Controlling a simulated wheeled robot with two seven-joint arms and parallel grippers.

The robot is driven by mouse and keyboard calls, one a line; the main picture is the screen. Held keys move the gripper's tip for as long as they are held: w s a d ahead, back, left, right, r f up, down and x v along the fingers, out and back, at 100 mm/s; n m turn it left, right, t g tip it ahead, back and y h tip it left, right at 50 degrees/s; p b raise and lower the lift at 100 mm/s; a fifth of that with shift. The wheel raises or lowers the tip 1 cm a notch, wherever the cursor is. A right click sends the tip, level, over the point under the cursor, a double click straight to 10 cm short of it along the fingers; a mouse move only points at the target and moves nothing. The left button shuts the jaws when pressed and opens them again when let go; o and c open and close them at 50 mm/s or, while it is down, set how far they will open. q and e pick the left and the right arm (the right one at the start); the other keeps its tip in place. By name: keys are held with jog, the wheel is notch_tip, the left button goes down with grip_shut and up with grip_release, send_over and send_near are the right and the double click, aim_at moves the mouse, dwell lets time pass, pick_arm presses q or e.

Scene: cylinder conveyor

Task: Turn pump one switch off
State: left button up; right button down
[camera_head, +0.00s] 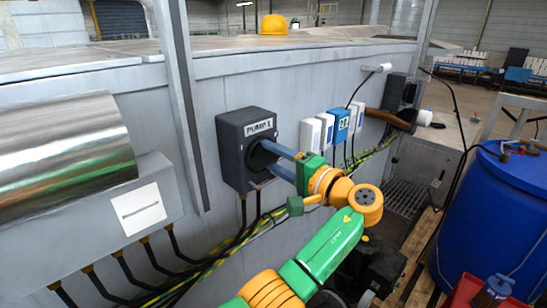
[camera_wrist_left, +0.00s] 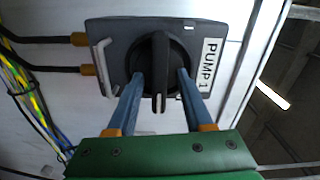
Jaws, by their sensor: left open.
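The pump one switch is a dark grey box labelled "PUMP 1" (camera_head: 246,130), fixed to the grey wall left of centre in the head view. In the left wrist view the switch box (camera_wrist_left: 112,62) shows with its round black rotary knob (camera_wrist_left: 160,88). The knob's raised grip bar runs up and down in that picture. My left gripper (camera_head: 268,152) is open, its two blue fingers reaching to the switch front. In the wrist view the fingers (camera_wrist_left: 160,77) stand on either side of the grip bar, with gaps visible. The knob is mostly hidden behind the fingers in the head view.
White and blue boxes (camera_head: 340,121) with cables sit right of the switch. A metal cylinder (camera_head: 65,148) is at left, and black and yellow-green cables (camera_head: 225,256) run below. A blue barrel (camera_head: 490,220) stands at right. A yellow hard hat (camera_head: 274,25) lies on top.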

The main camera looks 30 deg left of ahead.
aim_at(277, 159)
pick_arm(q)
jog(key=shift+s+d+f+b, duration=0.1)
jog(key=shift+d+f+b, duration=0.05)
jog(key=shift+d+b, duration=0.25)
jog(key=b+v, duration=0.3)
jog(key=v, duration=0.3)
jog(key=shift+s+d, duration=0.1)
jog(key=shift+d, duration=0.05)
